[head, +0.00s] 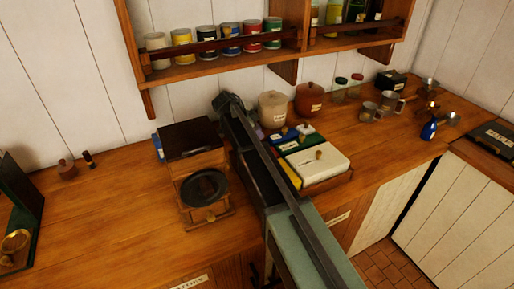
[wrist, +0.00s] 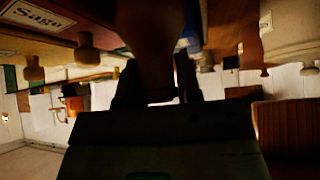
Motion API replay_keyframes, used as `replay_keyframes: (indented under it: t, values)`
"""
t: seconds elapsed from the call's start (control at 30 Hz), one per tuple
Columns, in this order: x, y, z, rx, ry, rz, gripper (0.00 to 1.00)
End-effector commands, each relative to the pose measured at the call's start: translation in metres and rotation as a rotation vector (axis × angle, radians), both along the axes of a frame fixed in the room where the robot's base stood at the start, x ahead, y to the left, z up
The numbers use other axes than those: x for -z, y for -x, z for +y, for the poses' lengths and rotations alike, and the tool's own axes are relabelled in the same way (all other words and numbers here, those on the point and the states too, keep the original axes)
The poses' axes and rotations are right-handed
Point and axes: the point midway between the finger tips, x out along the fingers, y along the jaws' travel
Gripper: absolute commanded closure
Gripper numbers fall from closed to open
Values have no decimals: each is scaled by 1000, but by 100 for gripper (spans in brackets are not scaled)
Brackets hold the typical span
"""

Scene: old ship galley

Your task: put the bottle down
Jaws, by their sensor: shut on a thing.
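My gripper (wrist: 155,75) shows in the wrist view as two dark jaws closed on a dark brown thing, which looks like the bottle (wrist: 150,28). The picture is too dark to show its label, its base or whether it stands upright. In the head view my arm reaches from the bottom edge toward the back wall. The dark end of my gripper (head: 228,103) is near the wall, left of a beige jar. The held bottle cannot be made out there, and I cannot tell whether it touches the counter.
A wooden box with a black round dish (head: 205,188) stands left of my arm. A beige jar (head: 272,109), a brown pot (head: 309,98) and a tray of coloured boxes (head: 327,184) stand right. A shelf of tins (head: 225,65) overhangs the back. The left counter (head: 110,215) has free room.

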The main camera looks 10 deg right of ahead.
Motion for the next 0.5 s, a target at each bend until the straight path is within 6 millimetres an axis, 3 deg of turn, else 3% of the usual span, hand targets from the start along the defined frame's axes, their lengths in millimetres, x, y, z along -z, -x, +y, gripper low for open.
replay_keyframes:
  t: [0.03,0.17,0.5]
  values:
    - [18,0,0,0,0,0,100]
    - [42,0,0,0,0,0,100]
    - [41,0,0,0,0,0,100]
